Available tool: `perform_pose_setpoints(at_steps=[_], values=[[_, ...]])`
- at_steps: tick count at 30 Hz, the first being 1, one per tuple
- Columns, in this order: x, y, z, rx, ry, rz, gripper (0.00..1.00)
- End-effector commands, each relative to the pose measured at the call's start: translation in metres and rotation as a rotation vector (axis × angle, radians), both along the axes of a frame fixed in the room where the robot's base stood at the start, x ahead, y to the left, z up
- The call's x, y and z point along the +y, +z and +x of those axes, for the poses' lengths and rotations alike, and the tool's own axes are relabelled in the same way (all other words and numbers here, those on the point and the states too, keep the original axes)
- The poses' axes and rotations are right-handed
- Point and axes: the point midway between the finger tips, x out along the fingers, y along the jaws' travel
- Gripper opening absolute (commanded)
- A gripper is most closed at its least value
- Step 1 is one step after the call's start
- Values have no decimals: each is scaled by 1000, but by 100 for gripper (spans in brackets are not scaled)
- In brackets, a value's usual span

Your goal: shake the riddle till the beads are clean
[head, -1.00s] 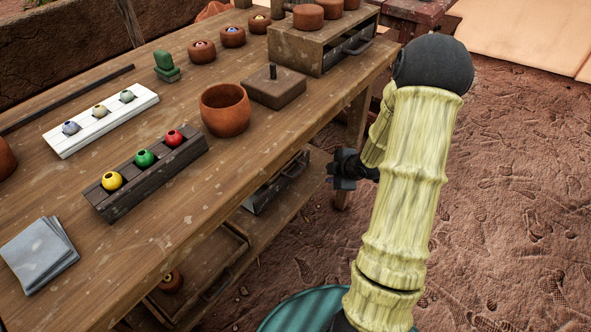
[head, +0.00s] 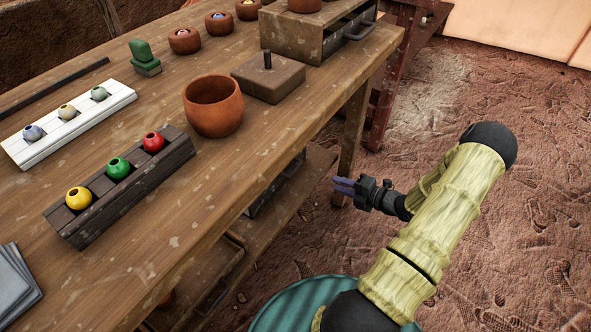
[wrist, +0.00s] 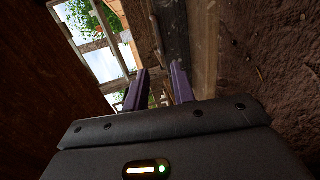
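My gripper (head: 344,186) is off the right edge of the workbench, over the ground side and apart from everything on the bench. In the wrist view its two purple fingers (wrist: 158,88) stand apart with nothing between them. A dark wooden rack holds a yellow bead (head: 78,198), a green bead (head: 118,168) and a red bead (head: 153,142). A white rack (head: 75,125) holds a bluish bead (head: 33,132) and two paler beads. Small clay bowls (head: 185,41) at the back hold beads too small to judge for dirt. I cannot make out a riddle in either view.
On the bench (head: 175,235) stand a clay pot (head: 213,106), a lidded wooden block (head: 268,78), a wooden drawer box (head: 300,40), a green object (head: 144,56) and grey sheets (head: 15,290). A shelf (head: 300,190) lies below. Open ground is at right.

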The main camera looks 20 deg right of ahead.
Motion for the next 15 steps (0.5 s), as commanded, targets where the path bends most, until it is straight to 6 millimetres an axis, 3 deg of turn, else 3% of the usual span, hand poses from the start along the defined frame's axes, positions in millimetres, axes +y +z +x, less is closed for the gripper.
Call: perform_pose_setpoints(at_steps=[5, 15], values=[[7, -5, 10, 0, 2, 0, 26], [37, -18, 56, 0, 2, 0, 26]])
